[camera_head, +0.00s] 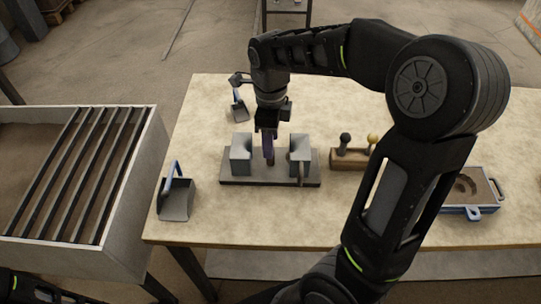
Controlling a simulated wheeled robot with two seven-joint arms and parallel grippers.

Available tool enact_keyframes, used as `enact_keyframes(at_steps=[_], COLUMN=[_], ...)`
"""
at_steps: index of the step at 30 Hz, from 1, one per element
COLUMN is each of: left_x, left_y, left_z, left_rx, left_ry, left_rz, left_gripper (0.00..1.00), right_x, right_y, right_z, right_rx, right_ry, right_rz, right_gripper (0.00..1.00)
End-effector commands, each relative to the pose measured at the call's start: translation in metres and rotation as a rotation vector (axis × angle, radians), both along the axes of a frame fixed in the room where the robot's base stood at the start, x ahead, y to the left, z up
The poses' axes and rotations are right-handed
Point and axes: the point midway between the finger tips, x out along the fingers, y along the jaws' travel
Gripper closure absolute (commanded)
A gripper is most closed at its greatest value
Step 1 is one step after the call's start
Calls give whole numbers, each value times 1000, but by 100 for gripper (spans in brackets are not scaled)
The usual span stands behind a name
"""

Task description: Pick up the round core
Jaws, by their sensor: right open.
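A wooden block (349,159) stands on the table right of the middle. A dark round-topped piece (345,140) and a yellow round-topped piece (373,139) stand up from it; I cannot tell which one is the round core. My right gripper (268,150) points down between two grey mold halves, left of the wooden block. It is open. A small brownish piece shows at its tips, and I cannot tell whether it is separate from the gripper. Of my left arm only a dark part shows at the bottom left corner; its gripper is out of view.
The mold halves (241,158) stand on a grey base plate (250,182). A grey scoop with a blue handle (176,202) is at front left, another scoop (239,110) behind. A blue-edged tray (480,187) is at right. A slatted bin (125,210) stands left of the table.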

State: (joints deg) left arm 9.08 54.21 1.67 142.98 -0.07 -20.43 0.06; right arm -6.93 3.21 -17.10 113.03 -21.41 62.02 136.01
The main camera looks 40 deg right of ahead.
Motion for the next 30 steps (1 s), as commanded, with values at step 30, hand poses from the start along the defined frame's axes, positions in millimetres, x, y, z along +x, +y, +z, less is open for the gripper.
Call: enact_keyframes(at_steps=[30], left_x=[0], left_y=[0], left_z=[4], left_rx=[0], left_ry=[0], left_rz=[0], left_gripper=[64], right_x=[-2], right_y=[0], right_z=[-52], right_rx=[1], right_ry=[-1], right_rz=[0], right_gripper=[54])
